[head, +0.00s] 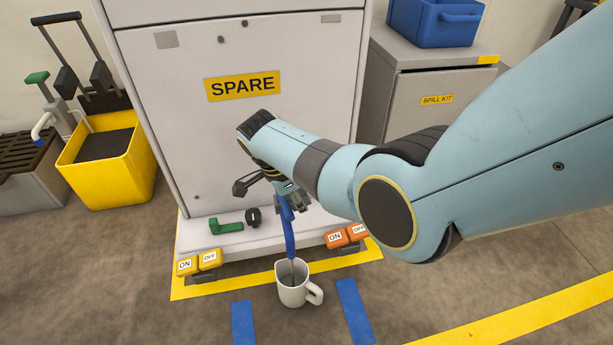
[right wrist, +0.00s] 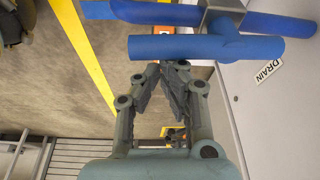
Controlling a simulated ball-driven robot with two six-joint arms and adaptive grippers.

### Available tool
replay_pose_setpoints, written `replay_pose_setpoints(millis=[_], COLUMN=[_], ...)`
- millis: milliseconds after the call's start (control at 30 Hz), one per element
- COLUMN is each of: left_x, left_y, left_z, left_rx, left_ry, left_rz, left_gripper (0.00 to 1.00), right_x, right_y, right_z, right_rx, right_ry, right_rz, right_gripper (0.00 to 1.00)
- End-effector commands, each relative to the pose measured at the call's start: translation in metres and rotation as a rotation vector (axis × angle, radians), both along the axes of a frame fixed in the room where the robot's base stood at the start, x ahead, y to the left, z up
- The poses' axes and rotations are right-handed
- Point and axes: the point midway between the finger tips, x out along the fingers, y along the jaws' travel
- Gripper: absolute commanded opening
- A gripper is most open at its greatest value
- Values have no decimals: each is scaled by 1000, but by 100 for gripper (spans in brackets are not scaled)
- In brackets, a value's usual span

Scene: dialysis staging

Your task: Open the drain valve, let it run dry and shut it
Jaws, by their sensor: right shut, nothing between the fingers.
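Blue drain pipework (head: 289,228) comes down from the front of the SPARE cabinet (head: 190,130) above a white mug (head: 296,294) on the floor. A grey streak shows between the pipe's end and the mug; I cannot tell whether it is liquid. In the right wrist view a blue bar (right wrist: 190,48) joins more blue pipe beside a DRAIN label (right wrist: 268,71). Which part is the valve's handle, and its setting, is unclear. My right gripper (right wrist: 166,68) is shut and empty, its tips just beside the blue bar. My left gripper is out of view.
A green lever (head: 227,228) and a black knob (head: 253,217) sit on the cabinet's ledge. A yellow bucket (head: 107,185) stands left, a SPILL KIT cabinet (head: 425,120) right.

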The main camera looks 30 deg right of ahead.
Motion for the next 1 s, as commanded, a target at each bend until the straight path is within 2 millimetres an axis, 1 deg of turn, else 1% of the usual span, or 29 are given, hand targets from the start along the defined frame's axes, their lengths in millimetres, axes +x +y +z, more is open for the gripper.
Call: replay_pose_setpoints(millis=[233, 767, 1000], left_x=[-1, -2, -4], left_y=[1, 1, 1], left_z=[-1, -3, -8], left_rx=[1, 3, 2], left_ry=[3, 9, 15], left_rz=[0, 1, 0], left_gripper=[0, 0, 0], right_x=[-1, -1, 5], right_y=[5, 7, 6], right_z=[0, -1, -2], right_rx=[1, 3, 3], right_ry=[1, 1, 1], right_rz=[3, 4, 4], right_gripper=[0, 0, 0])
